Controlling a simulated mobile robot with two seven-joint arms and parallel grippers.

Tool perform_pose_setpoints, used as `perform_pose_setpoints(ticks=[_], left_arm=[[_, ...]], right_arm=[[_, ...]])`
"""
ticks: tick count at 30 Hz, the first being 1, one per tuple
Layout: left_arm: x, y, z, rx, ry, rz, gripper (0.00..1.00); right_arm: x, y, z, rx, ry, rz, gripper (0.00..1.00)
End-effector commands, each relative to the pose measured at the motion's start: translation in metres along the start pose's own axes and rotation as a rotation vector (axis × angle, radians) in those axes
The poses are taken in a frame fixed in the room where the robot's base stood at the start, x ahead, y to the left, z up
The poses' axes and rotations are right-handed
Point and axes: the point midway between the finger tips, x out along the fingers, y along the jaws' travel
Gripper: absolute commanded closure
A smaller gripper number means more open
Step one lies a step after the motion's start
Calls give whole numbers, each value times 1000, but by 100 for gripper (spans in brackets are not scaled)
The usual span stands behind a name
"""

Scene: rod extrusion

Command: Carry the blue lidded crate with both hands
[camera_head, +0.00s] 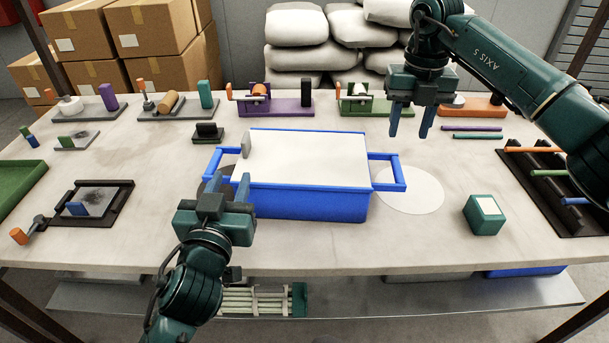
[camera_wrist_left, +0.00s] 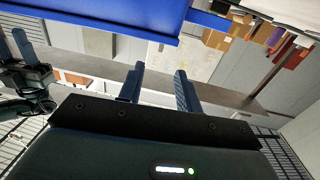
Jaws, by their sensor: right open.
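The blue crate (camera_head: 310,205) with a flat white lid (camera_head: 305,158) stands in the middle of the table. A grey upright piece (camera_head: 246,144) is at the lid's left edge. Blue loop handles stick out at the left (camera_head: 213,160) and right (camera_head: 402,172). My left gripper (camera_head: 228,182) is open and empty in front of the crate's left end, partly hiding it. In the left wrist view its fingers (camera_wrist_left: 158,85) are apart, with the crate (camera_wrist_left: 110,15) above. My right gripper (camera_head: 410,125) is open and empty, above and behind the right handle, apart from it.
A white disc (camera_head: 420,200) lies beside the crate on the right, with a green box (camera_head: 484,214) near it. A black rack (camera_head: 540,190) with coloured rods is at the far right. Small fixtures line the back. A black tray (camera_head: 115,205) lies at the left.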

Motion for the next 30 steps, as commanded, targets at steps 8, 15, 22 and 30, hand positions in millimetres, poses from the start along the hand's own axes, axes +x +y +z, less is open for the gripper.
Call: perform_pose_setpoints(ticks=[8, 15, 22, 30], left_arm=[[29, 0, -2, 3, 4, 0, 65], [77, 0, -1, 3, 2, 1, 65], [114, 0, -1, 2, 0, 0, 65], [131, 0, 0, 0, 0, 2, 65]], right_arm=[[30, 0, -1, 0, 3, -1, 58], [78, 0, -1, 0, 5, -1, 58], [114, 0, 0, 1, 2, 0, 58], [131, 0, 0, 0, 0, 0, 58]])
